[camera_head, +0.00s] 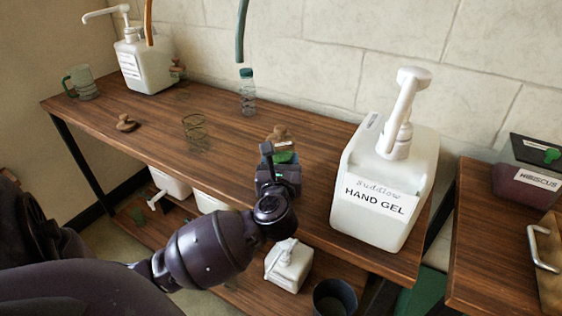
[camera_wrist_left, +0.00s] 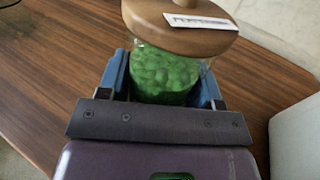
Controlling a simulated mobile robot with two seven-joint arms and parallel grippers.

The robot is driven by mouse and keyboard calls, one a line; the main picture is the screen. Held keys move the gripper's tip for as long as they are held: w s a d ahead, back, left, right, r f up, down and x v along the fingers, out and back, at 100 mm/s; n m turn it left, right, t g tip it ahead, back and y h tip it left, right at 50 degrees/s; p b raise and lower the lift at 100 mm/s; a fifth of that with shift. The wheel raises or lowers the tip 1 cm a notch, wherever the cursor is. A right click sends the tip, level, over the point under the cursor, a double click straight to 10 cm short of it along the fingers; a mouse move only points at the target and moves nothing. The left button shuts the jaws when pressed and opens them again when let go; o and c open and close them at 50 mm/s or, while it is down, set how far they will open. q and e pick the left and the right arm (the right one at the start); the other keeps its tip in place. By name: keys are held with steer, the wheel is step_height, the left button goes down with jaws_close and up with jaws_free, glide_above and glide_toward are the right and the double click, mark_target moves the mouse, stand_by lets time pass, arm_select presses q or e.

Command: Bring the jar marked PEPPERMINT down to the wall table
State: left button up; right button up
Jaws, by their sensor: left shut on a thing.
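A glass jar of green contents with a wooden lid (camera_head: 279,132) is at the middle of the head view, partly hidden by my gripper. In the left wrist view, the jar (camera_wrist_left: 165,72) stands upright between the two blue fingers; the tag on its lid is too slanted to read. My left gripper (camera_head: 279,160) is shut on this jar. The jar is over the wooden table along the wall (camera_head: 100,103); I cannot tell whether its base touches the top. My right gripper is not in view.
A large HAND GEL pump bucket (camera_head: 375,225) stands right of the jar. A clear bottle (camera_head: 247,95), wire-like glass (camera_head: 195,132), wooden knob (camera_head: 126,123), mug (camera_head: 83,82) and another pump bucket (camera_head: 146,65) are on the table. A HISCUS-labelled purple container (camera_head: 522,180) is on the right.

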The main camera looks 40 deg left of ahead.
arm_select(q)
steer(key=shift+f, duration=0.15)
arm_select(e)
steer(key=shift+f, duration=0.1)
arm_select(q)
steer(key=o, duration=1.1)
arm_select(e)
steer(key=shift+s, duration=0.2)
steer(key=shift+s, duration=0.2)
arm_select(q)
steer(key=v, duration=0.6)
steer(key=p+v, duration=0.1)
steer(key=v, duration=0.5)
steer(key=shift+r, duration=0.2)
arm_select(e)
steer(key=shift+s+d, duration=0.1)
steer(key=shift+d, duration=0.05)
